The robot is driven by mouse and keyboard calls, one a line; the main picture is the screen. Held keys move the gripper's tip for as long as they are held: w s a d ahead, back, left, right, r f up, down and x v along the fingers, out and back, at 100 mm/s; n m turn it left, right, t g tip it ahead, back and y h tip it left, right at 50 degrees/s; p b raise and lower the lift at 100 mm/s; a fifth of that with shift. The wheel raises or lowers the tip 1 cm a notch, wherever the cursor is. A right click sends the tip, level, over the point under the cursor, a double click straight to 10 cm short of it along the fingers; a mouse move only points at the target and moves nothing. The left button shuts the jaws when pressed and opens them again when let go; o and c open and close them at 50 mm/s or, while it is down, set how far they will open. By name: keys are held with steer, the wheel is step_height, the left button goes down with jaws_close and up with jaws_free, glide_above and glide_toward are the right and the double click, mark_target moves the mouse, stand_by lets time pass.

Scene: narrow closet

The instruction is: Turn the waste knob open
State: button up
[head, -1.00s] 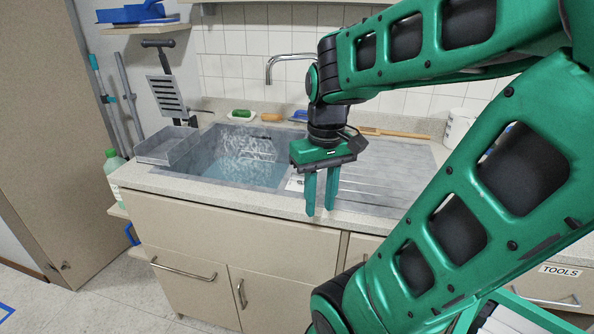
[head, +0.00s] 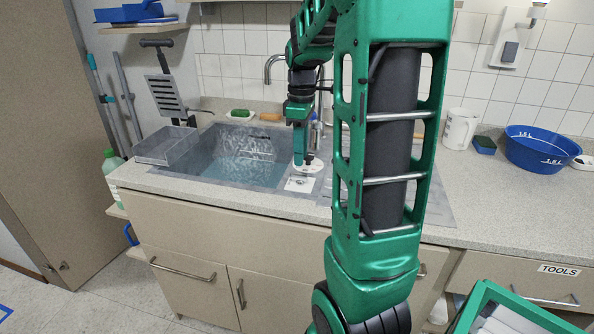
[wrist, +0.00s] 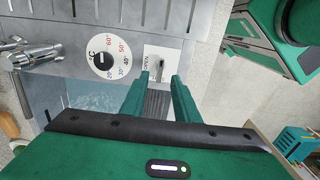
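A square white plate (wrist: 161,52) beside the sink has lettering and a small dark lever-like knob (wrist: 159,69), which I take for the waste knob. The plate also shows in the head view (head: 299,185), on the strip right of the basin. My gripper (wrist: 160,76) is open and empty, its two fingertips overlapping the plate's near edge, one on each side of the knob's line in the wrist view. Contact cannot be told. In the head view my gripper (head: 299,163) points down above the strip. A round temperature dial (wrist: 103,58) with a black knob is next to the plate.
The sink basin (head: 215,180) holds water, with a grey tray (head: 166,148) at its left. A chrome faucet (head: 270,70) stands behind. A white mug (head: 460,128) and blue bowl (head: 540,150) stand on the right counter. My arm hides part of the drainer.

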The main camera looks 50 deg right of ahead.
mark_target(300, 174)
step_height(300, 174, down, 6)
steer(key=shift+r, duration=0.1)
stand_by(0.4)
jaws_close()
steer(key=shift+a, duration=0.1)
